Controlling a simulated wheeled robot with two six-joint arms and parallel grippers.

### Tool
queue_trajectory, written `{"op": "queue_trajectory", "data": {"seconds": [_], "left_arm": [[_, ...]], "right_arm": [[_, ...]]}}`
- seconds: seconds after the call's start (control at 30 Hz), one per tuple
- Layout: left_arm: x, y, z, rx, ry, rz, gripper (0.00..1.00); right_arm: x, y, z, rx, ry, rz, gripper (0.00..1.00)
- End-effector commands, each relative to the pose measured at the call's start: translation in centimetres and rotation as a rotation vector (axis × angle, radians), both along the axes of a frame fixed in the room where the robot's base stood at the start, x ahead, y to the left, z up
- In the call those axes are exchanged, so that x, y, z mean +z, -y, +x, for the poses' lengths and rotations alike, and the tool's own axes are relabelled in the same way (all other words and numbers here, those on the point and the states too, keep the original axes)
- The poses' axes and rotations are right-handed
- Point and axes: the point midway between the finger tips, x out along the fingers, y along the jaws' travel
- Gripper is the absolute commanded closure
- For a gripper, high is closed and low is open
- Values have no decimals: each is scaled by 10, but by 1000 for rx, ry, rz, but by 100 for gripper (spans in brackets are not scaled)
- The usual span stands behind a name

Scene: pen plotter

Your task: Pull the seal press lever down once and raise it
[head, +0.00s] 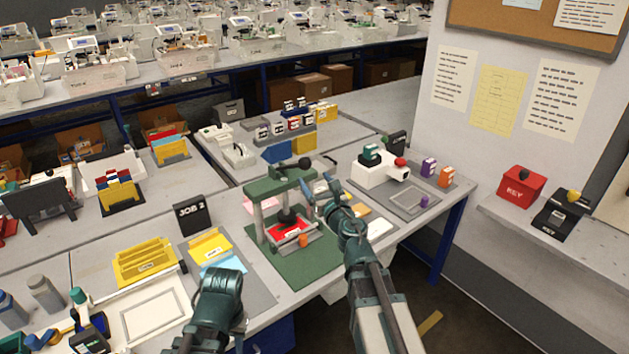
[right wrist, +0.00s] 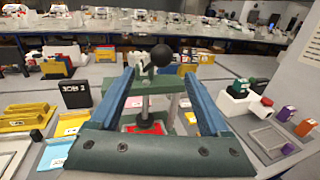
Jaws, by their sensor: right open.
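The seal press (head: 268,190) is a green frame with grey posts on a green base, with a red piece on its bed. Its lever ends in a black ball (head: 305,163), raised above the frame's top. In the right wrist view the ball (right wrist: 161,55) appears between and beyond the fingertips, with a clear gap on both sides. My right gripper (head: 319,190) is open and empty, just right of the press and near the lever end. Its two blue fingers show in the right wrist view (right wrist: 158,75). My left forearm shows at the bottom; its gripper is out of view.
A black "JOB 2" sign (head: 190,214) and yellow trays (head: 147,262) stand left of the press. A white machine with a red knob (head: 380,172) stands to the right, beside purple and orange blocks (head: 446,177). The table's front edge lies close to the press base.

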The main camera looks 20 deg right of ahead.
Motion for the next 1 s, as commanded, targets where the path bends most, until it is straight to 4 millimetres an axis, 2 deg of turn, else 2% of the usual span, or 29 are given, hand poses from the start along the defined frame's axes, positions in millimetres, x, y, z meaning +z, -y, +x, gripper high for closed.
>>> {"op": "queue_trajectory", "data": {"seconds": [0.03,0.17,0.27,0.43,0.6,0.8,1.0], "left_arm": [[-1,0,0,0,0,0,65],[-19,0,0,0,0,0,65],[-50,0,0,0,0,0,65],[-110,0,0,0,0,0,65],[-167,0,0,-1,0,0,65],[-224,0,0,-1,0,0,65],[-256,0,0,-1,0,0,65]], "right_arm": [[-1,0,0,1,0,2,29],[-16,-4,0,21,6,76,52],[-40,-10,-1,63,22,233,70],[-75,-21,-5,174,71,610,100],[-99,-22,-14,304,138,983,100],[-117,-9,-30,466,232,1369,100],[-124,7,-43,585,306,1605,100]]}}
